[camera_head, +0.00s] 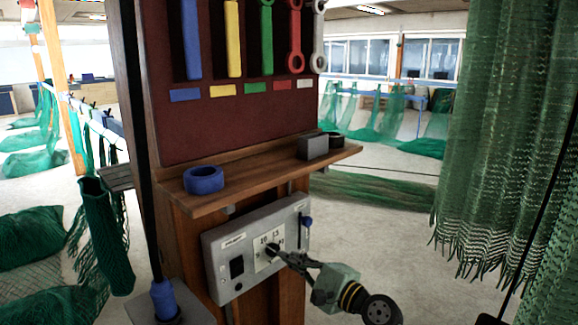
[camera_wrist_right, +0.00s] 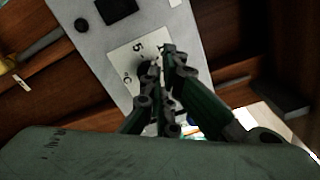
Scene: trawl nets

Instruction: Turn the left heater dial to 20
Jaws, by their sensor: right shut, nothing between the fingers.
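A grey heater panel (camera_head: 222,262) is mounted on the wooden post below the shelf. It carries a white scale plate (camera_head: 260,262) with printed numbers, too small to read surely. The dark dial (camera_wrist_right: 146,70) at the plate's middle is partly hidden by my fingers, and its setting cannot be read. My right gripper (camera_head: 276,251) comes in from the lower right, fingers together, tips at the dial. In the right wrist view the shut fingertips (camera_wrist_right: 163,58) are beside or over the dial; I cannot tell whether they touch it. My left gripper is not in view.
The panel also has a black switch (camera_head: 237,266) and a blue-knobbed lever (camera_head: 307,221). Green netting (camera_head: 500,130) hangs at right.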

